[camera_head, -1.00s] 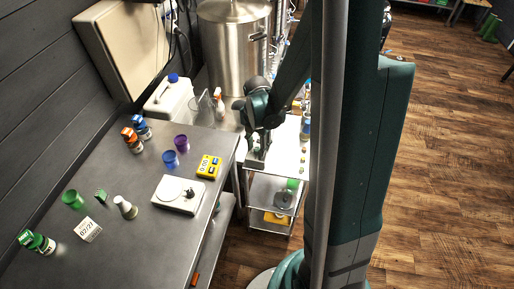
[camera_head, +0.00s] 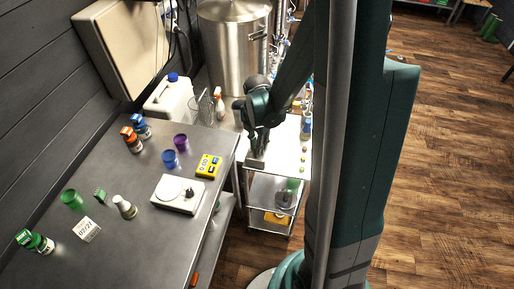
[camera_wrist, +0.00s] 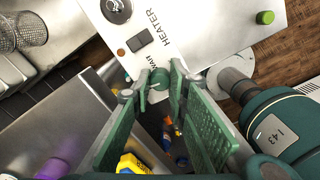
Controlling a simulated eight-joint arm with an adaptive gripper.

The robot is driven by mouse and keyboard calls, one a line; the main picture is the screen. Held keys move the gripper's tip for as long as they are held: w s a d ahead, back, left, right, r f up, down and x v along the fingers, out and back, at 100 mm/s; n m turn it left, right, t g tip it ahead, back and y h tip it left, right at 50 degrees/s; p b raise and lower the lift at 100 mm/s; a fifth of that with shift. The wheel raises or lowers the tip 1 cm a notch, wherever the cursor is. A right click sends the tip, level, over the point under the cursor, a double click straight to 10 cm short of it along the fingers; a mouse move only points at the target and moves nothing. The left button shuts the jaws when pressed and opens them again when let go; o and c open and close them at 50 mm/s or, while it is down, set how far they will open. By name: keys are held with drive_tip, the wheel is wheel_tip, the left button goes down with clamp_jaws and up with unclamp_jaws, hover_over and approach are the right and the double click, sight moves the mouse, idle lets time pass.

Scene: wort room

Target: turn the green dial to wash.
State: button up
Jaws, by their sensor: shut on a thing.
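In the wrist view, the green dial (camera_wrist: 158,80) sits on the white panel (camera_wrist: 200,52), between the tips of my gripper (camera_wrist: 161,88). The green finger pads are closed on the dial's sides. A pale line shows on the dial's face, but which mark it points at cannot be told. Small lettering beside the dial is partly hidden by a finger. In the head view, my gripper (camera_head: 257,160) is at the near left edge of the white-topped cart (camera_head: 287,150); the dial itself is hidden there.
The panel also carries a black switch (camera_wrist: 139,41), a "HEATER" label, a round knob (camera_wrist: 117,8) and a bright green knob (camera_wrist: 265,17). The steel table (camera_head: 140,220) stands to the left, with a scale (camera_head: 178,194) and a yellow device (camera_head: 208,165). A steel kettle (camera_head: 233,50) stands behind.

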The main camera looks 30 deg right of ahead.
drive_tip(key=m+b, duration=0.2)
drive_tip(key=m, duration=0.5)
drive_tip(key=shift+f, duration=0.1)
drive_tip(key=m+b, duration=0.2)
drive_tip(key=m, duration=0.4)
drive_tip(key=m+b, duration=0.1)
drive_tip(key=m, duration=0.5)
drive_tip(key=shift+m, duration=0.3)
drive_tip(key=m, duration=0.6)
drive_tip(key=shift+b, duration=0.4)
drive_tip(key=m, duration=0.6)
drive_tip(key=shift+m, duration=0.4)
drive_tip(key=m, duration=0.6)
drive_tip(key=shift+b, duration=0.4)
drive_tip(key=m, duration=0.6)
drive_tip(key=shift+m, duration=0.3)
drive_tip(key=m, duration=0.5)
drive_tip(key=shift+m, duration=0.4)
